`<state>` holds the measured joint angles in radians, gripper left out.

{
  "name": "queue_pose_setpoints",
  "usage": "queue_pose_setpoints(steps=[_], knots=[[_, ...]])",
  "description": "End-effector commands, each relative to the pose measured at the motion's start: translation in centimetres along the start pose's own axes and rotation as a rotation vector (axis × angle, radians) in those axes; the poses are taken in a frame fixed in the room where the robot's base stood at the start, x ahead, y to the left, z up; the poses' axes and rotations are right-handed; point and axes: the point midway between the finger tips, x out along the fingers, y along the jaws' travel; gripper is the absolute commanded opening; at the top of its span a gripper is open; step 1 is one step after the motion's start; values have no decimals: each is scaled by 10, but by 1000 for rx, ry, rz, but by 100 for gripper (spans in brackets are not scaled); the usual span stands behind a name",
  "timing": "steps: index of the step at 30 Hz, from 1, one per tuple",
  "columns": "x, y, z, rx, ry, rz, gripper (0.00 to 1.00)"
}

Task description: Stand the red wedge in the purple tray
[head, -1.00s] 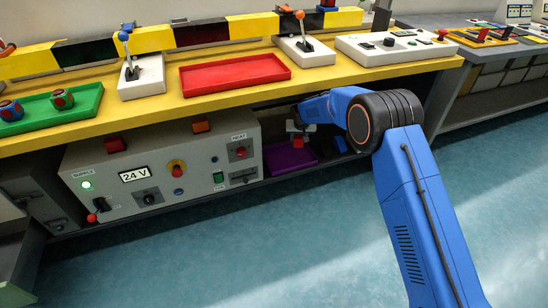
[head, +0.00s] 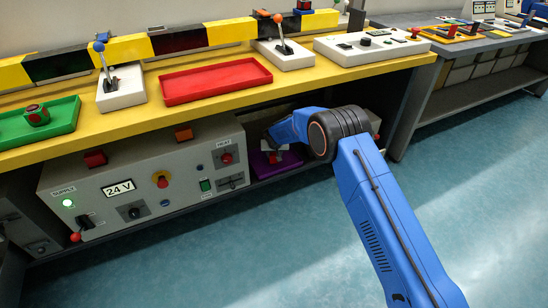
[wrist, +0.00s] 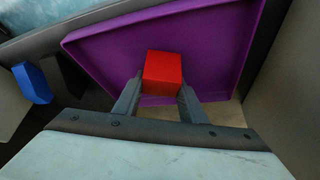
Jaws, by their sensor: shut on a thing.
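The red wedge (wrist: 163,72) is between the fingertips of my gripper (wrist: 160,92) in the wrist view, and the gripper is shut on it. The purple tray (wrist: 215,40) lies behind and below the wedge, with its rim around it in that view. I cannot tell whether the wedge touches the tray floor. In the head view the purple tray (head: 261,168) is on the shelf under the yellow bench, and a small red patch of the wedge (head: 272,158) shows over it. My arm hides most of the gripper and part of the tray there.
The grey supply box (head: 150,180) stands directly left of the tray. The yellow bench top (head: 215,108) overhangs the shelf. A blue block (wrist: 32,82) and a dark block (wrist: 70,72) are left of the tray in the wrist view. The blue floor in front is clear.

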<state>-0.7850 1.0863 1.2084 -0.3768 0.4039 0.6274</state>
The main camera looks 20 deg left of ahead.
Motion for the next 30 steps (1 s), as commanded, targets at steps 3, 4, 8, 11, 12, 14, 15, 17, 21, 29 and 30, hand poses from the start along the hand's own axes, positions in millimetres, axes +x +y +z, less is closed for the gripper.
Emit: queue_pose_setpoints(steps=[3,4,8,11,12,14,15,17,21,29,30], knots=[[11,0,6,1,-1,0,7],[12,0,6,1,0,0,7],[12,0,6,1,0,0,7],[12,0,6,1,0,0,7],[13,0,7,1,0,0,7],[14,0,8,0,-1,0,7],[15,0,8,0,0,0,7],[14,0,8,1,-1,0,52],[14,0,8,0,-1,0,56],[11,0,6,1,0,0,56],[8,0,6,0,0,0,56]])
